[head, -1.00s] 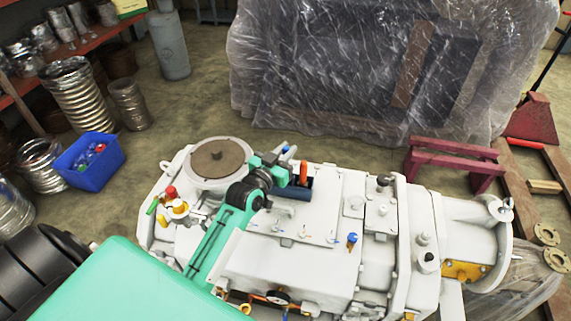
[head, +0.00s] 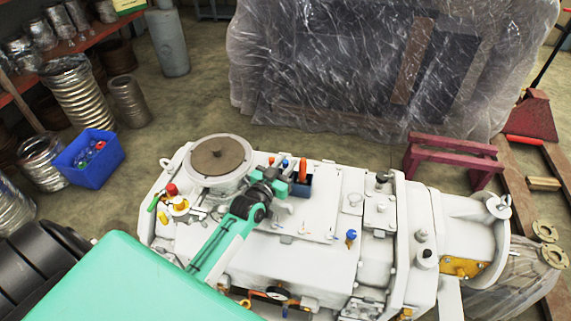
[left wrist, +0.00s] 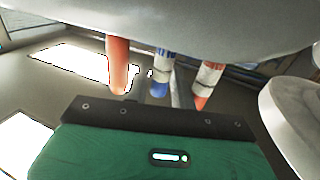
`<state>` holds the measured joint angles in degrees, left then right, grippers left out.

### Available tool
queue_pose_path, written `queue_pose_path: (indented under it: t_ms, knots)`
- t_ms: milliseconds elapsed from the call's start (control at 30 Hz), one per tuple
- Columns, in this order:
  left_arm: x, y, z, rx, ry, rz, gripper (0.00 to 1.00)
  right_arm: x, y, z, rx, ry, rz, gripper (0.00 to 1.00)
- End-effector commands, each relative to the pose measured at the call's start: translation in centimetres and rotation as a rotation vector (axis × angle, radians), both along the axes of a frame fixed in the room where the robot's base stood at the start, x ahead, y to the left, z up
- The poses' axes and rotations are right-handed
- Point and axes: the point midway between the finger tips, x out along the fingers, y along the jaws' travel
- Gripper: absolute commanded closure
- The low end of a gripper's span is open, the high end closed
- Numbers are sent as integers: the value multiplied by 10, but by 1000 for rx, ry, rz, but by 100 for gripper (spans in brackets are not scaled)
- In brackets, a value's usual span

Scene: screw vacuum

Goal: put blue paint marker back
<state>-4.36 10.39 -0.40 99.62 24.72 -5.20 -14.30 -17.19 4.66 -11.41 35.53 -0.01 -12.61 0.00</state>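The blue paint marker (head: 284,163) shows in the head view just behind my left gripper (head: 283,179). A red marker (head: 271,160) is left of it, and an orange marker (head: 303,170) stands upright in a dark blue holder (head: 302,189) on the white machine. In the left wrist view, the blue marker (left wrist: 163,72) hangs between the orange marker (left wrist: 118,65) and the red-tipped marker (left wrist: 207,82), with the picture upside down. No finger shows closed on it. The gripper's green body (left wrist: 155,155) hides part of the scene. The fingertip gap is unclear. My right gripper is out of view.
The white machine (head: 320,240) has raised knobs and a round hatch (head: 218,157) left of the gripper. A small blue knob (head: 351,236) stands on its top. A blue bin (head: 90,160) is on the floor at left.

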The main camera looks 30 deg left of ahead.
Motion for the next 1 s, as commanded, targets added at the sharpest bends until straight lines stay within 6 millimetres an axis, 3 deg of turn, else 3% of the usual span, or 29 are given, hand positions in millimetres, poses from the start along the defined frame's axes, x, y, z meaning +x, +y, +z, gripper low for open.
queue_pose_path:
  t_ms: [367,1000]
  knots:
    - [-3,0,3,1,0,0,75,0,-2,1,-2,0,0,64]
    - [-105,6,2,1,1,0,75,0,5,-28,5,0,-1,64]
